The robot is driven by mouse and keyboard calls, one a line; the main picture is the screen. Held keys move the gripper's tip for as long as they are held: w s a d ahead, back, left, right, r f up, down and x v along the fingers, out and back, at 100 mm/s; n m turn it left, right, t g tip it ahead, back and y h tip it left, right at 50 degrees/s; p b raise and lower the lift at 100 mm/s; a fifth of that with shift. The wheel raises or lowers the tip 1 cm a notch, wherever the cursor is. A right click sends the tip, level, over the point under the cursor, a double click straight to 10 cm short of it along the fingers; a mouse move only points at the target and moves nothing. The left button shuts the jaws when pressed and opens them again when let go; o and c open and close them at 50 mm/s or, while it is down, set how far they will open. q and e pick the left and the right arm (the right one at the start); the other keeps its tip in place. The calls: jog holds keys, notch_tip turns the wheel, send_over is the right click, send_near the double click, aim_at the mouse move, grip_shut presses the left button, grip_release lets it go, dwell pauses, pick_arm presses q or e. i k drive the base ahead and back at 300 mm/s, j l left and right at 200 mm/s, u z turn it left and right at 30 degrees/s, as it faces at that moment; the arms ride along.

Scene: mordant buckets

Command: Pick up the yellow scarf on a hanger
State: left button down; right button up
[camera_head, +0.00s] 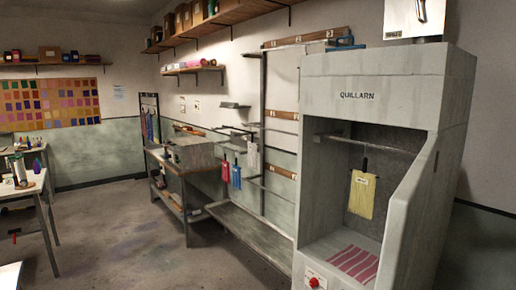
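The yellow scarf (360,197) hangs inside the open front of the grey cabinet marked QUILLARN (374,90). A dark hanger top shows just above the scarf, below a metal rail (365,143) that crosses the cabinet's opening. The scarf hangs straight down with a small pale tag near its top. It is clear of the cabinet floor. Neither of my grippers shows in the view.
Red and blue pieces (225,172) hang on a wall rack to the left. A workbench (186,165) stands farther back. Open floor (130,235) lies at left.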

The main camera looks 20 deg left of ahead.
aim_at(361, 200)
jog(key=k+u, duration=0.2)
jog(key=u, duration=0.15)
jog(key=k+j+u, duration=0.1)
jog(key=u, duration=0.25)
jog(key=k+j+u, duration=0.2)
jog(key=u, duration=0.15)
jog(key=i, duration=0.55)
jog(key=i+l+u, duration=0.1)
jog(key=i, duration=0.45)
jog(key=i+l, duration=0.15)
jog(key=i, duration=0.4)
jog(key=i+l+u, duration=0.1)
jog(key=i, duration=0.45)
jog(key=i+z, duration=0.3)
jog(key=z, duration=0.15)
jog(key=i+j+z, duration=0.2)
jog(key=z, duration=0.25)
jog(key=i+j+z, duration=0.25)
jog(key=i+z, duration=0.2)
jog(key=i+j+z, duration=0.15)
jog(key=j+z, duration=0.3)
jog(key=l, duration=0.1)
